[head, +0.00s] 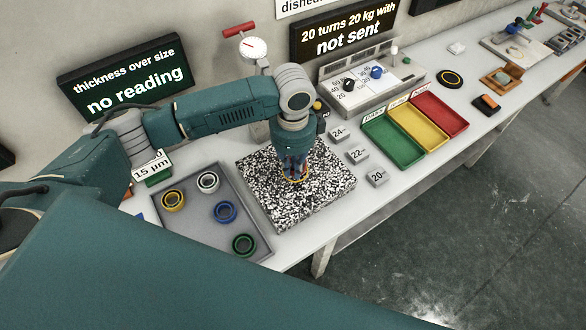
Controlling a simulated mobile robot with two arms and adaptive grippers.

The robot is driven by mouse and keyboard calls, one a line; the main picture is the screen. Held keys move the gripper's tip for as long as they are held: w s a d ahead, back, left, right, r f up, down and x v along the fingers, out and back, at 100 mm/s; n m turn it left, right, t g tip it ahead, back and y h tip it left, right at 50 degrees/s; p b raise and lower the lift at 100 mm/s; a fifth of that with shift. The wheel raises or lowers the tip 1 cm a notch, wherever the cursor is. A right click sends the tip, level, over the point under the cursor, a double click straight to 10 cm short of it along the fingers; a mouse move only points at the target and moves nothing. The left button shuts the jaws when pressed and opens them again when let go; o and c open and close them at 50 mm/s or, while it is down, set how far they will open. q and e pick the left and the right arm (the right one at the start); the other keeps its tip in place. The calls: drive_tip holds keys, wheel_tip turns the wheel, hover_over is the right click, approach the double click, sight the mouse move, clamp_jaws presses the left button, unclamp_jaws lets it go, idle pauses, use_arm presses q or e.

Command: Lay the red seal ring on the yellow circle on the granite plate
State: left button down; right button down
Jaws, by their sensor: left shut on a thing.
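My left gripper (295,174) points straight down over the speckled black-and-white granite plate (262,195), close to its surface. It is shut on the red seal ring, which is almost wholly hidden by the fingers. Part of the yellow circle (296,180) shows as a thin arc right under the fingertips. I cannot tell whether the ring touches the plate. My right gripper is not in view.
A grey tray (205,232) left of the plate holds a yellow, a white, a blue and a green ring. Small numbered blocks (358,155) stand right of the plate. Beyond them are green, yellow and red bins (388,140). A dial gauge (253,48) stands behind my arm.

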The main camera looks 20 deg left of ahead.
sight(293, 170)
use_arm(q)
drive_tip(key=shift+f, duration=1)
drive_tip(key=shift+f, duration=0.1)
drive_tip(key=c, duration=1.8)
unclamp_jaws()
drive_tip(key=shift+o, duration=0.2)
wheel_tip(293, 170, up, 12)
drive_tip(key=b, duration=0.2)
